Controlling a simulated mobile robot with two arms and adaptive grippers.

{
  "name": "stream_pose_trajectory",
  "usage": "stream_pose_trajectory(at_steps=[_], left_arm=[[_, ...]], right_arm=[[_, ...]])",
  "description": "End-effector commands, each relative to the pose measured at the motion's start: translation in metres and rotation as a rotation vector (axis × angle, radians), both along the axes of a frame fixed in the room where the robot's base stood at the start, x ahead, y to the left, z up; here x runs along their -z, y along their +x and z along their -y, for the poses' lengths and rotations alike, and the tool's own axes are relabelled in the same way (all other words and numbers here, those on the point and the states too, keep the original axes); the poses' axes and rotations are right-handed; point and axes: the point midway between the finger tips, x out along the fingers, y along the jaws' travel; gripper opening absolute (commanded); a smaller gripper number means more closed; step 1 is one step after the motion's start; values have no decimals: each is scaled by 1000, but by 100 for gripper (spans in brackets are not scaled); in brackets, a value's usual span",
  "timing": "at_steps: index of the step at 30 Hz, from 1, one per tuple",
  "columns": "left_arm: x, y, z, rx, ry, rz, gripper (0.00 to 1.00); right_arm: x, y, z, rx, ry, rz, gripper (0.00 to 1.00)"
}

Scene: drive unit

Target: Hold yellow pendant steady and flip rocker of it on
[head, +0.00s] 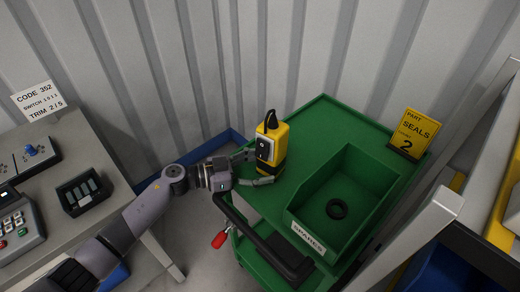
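The yellow pendant (276,143) stands upright on the left part of the green cart's top. It has a black hook-like top, a dark front panel with a light round spot, and a black base. I cannot make out which way its rocker is set. My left gripper (260,168) reaches in from the left at the pendant. One finger shows beside the pendant's left side and the other in front of its base. The fingers are apart, and whether they touch the pendant cannot be told. My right gripper is not in view.
A yellow SEALS sign (414,134) stands at the back right. A red-tipped lever (219,240) hangs at the cart's left. A grey desk (100,150) with control boxes stands left.

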Motion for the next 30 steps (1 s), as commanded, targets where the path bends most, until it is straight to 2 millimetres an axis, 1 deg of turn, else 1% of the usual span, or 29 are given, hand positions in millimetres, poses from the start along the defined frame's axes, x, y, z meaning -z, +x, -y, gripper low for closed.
stream_pose_trajectory(at_steps=[8, 30], left_arm=[[1, 0, 1, 1, 1, 0, 63], [1, 0, 1, 1, 0, 0, 15]], right_arm=[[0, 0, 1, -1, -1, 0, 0], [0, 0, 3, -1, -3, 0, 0]])
